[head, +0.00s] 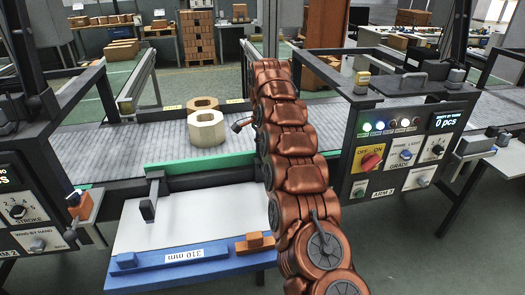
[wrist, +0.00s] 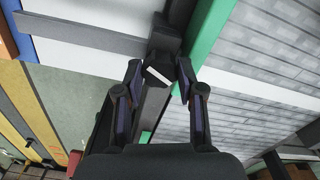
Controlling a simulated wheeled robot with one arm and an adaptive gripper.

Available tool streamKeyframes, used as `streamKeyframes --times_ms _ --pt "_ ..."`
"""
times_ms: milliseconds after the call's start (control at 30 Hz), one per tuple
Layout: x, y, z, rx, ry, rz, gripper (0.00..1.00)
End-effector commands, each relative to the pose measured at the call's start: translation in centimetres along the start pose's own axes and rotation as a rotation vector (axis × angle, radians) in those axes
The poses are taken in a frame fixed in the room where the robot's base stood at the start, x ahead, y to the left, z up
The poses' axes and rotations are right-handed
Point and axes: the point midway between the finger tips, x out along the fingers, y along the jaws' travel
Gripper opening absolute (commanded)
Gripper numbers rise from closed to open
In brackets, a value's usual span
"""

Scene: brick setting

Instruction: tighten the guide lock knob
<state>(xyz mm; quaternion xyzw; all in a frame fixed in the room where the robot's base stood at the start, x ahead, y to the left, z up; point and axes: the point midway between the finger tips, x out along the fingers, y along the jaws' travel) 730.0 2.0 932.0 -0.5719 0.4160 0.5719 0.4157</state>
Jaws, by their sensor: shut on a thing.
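The guide lock knob (wrist: 157,73) is small and dark with a white bar mark, seen in the middle of the wrist view beside the green guide rail (wrist: 208,38). My gripper (wrist: 160,70) has one finger on each side of the knob and is shut on it. The white mark lies slanted in the wrist view. In the head view the green guide rail (head: 205,159) runs along the near edge of the conveyor. My copper arm hides the gripper and the knob there.
A white plate (head: 205,215) lies before the rail, with a blue strip marked 310 mm (head: 150,279) and an orange block (head: 255,241). Two hexagonal pieces, cream (head: 207,130) and tan (head: 203,103), are on the conveyor (head: 90,165). A control panel (head: 410,150) stands right of my arm.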

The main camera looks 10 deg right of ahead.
Motion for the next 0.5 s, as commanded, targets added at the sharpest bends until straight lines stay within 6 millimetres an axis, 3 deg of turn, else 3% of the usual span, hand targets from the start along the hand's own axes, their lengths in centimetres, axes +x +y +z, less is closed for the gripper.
streamKeyframes --times_ms 267,300,500 --pt "0.11 0.04 0.10 -0.001 -0.002 0.003 0.03" --pt "0.11 0.04 0.09 -0.001 -0.002 0.003 0.39" --pt "0.07 0.02 0.03 -0.001 -0.001 0.002 0.60"
